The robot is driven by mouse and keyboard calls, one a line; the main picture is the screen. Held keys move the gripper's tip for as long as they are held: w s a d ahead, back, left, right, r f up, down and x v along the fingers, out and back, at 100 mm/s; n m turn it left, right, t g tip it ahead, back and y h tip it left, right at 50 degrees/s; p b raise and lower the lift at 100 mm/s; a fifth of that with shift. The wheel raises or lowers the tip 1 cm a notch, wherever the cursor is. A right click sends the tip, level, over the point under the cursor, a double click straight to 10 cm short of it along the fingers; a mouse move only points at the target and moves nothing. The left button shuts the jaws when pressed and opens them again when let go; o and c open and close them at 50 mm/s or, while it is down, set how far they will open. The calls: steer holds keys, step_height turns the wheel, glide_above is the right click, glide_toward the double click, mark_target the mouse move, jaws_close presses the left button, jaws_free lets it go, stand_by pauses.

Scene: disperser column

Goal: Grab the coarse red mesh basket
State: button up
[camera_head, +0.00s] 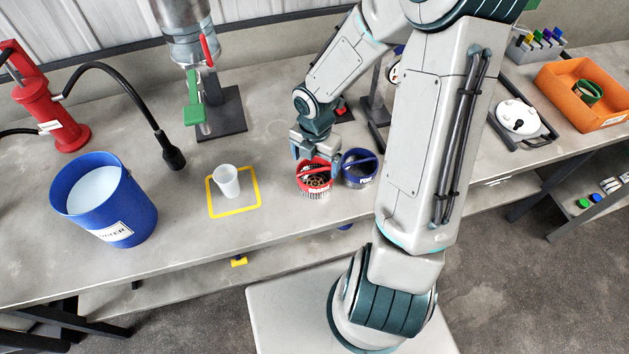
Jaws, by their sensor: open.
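The coarse red mesh basket (315,184) stands on the grey bench, right of the yellow square outline. It has a red rim and handle, and its mesh wall shows below the rim. My gripper (312,158) is open, just above the basket at its handle. The fingertips overlap the handle and rim in this view, and I cannot tell whether they touch it. A blue basket (359,172) with a blue handle stands close beside it on the right.
A white cup (227,181) stands inside the yellow outline (214,211). A blue bucket (119,214) of pale liquid stands at left. A column with a green lever (194,100) stands behind. An orange tray (572,103) lies far right. The bench front between bucket and baskets is mostly clear.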

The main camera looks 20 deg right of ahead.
mark_target(314, 181)
steer(key=shift+w+f+b, duration=0.15)
steer(key=shift+f+b, duration=0.45)
steer(key=shift+f, duration=2.5)
steer(key=c, duration=1.1)
